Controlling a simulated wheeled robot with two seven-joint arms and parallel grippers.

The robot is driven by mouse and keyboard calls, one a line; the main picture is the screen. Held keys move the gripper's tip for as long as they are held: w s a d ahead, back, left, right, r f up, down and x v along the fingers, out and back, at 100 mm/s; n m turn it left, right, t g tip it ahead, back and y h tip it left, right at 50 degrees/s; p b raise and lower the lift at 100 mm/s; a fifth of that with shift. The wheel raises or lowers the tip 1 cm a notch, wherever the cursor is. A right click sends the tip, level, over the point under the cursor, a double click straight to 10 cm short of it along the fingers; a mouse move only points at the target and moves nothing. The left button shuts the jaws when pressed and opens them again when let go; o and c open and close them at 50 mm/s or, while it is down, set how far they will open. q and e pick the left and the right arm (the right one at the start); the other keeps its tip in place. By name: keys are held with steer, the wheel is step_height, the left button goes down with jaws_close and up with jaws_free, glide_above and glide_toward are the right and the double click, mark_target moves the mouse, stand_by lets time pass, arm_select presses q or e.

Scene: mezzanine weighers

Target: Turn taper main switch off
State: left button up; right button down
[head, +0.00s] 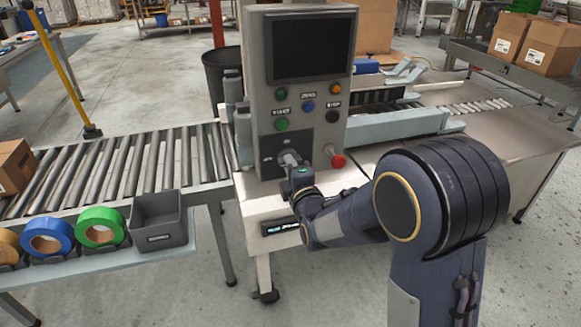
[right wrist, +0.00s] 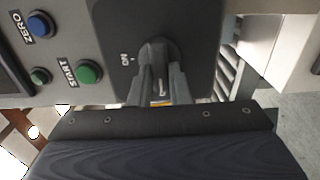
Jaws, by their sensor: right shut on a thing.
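The taper main switch (head: 289,158) is a grey rotary knob on a dark square plate low on the front of the control box (head: 297,75). In the right wrist view the knob (right wrist: 158,48) stands out from the plate, with a white ON mark beside it. My right gripper (head: 297,172) is at the knob, and in the right wrist view its two fingers (right wrist: 160,88) are shut on it from either side. The fingers hide part of the knob, so I cannot tell exactly where it points. My left gripper is not in view.
A red mushroom button (head: 338,161) sits just right of the switch. Green START (head: 281,124), blue ZERO (head: 308,107) and black STOP (head: 332,116) buttons are above. A roller conveyor (head: 130,165) runs left, with tape rolls (head: 100,227) and a grey bin (head: 159,220) in front.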

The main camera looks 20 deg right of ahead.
steer(key=shift+f, duration=0.1)
steer(key=c, duration=1.4)
jaws_free()
steer(key=shift+o, duration=0.2)
steer(key=shift+s, duration=0.1)
steer(key=s, duration=0.7)
steer(key=shift+s+d, duration=0.15)
steer(key=shift+s, duration=0.2)
